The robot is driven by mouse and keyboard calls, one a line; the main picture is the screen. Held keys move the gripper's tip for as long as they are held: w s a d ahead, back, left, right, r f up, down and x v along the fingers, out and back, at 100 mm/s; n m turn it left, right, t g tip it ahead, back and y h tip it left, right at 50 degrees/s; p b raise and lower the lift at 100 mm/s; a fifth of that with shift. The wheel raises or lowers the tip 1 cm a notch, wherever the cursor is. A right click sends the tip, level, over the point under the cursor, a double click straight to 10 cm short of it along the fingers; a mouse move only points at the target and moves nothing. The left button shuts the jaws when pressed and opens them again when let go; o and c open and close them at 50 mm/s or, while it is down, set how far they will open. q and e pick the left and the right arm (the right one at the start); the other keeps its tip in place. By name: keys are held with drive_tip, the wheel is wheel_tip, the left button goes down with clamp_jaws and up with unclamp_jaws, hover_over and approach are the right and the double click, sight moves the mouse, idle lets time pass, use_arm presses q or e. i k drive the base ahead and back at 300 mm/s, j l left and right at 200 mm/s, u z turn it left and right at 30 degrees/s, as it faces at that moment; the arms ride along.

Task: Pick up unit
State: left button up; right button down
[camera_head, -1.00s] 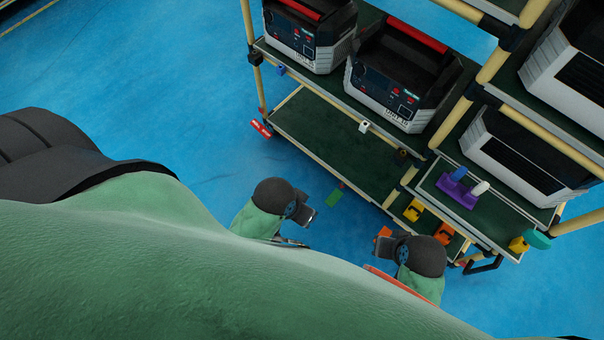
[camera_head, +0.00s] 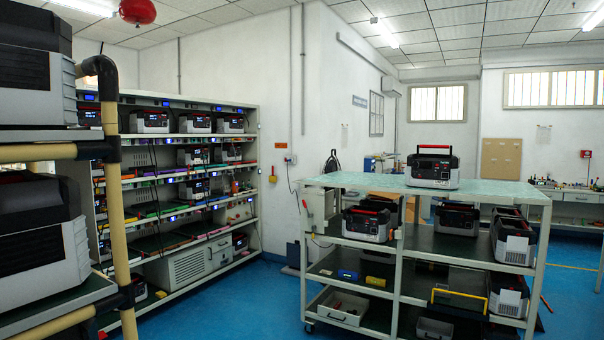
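Several black and grey power units with red handles are in view, and I cannot tell which one the task means. One unit (camera_head: 433,168) stands alone on the top of the wheeled cart. More units, such as a black one (camera_head: 367,222) and another (camera_head: 457,219), stand on the cart's shelf below. Large units (camera_head: 38,245) stand close by on the rack at the left edge, cut off by the frame. Further units (camera_head: 195,122) sit on the wall rack. Neither of my grippers is in this view.
The cart (camera_head: 400,246) stands to the right, with a tray (camera_head: 341,308) on its bottom shelf. The near rack's tan post (camera_head: 118,205) blocks the left side. Blue floor (camera_head: 262,305) is clear between rack and cart. Workbenches stand at the back right.

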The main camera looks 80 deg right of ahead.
sight(422, 171)
drive_tip(key=z, duration=3.25)
drive_tip(key=i, duration=0.6)
drive_tip(key=i+j+z, duration=0.1)
drive_tip(key=i+j, duration=0.15)
drive_tip(key=i, duration=0.25)
drive_tip(key=i+j+z, duration=0.1)
drive_tip(key=i+j, duration=0.2)
drive_tip(key=i, duration=0.2)
drive_tip(key=i+j+z, duration=0.1)
drive_tip(key=i+j, duration=0.2)
drive_tip(key=i, duration=0.15)
drive_tip(key=i+u, duration=0.1)
drive_tip(key=u, duration=0.4)
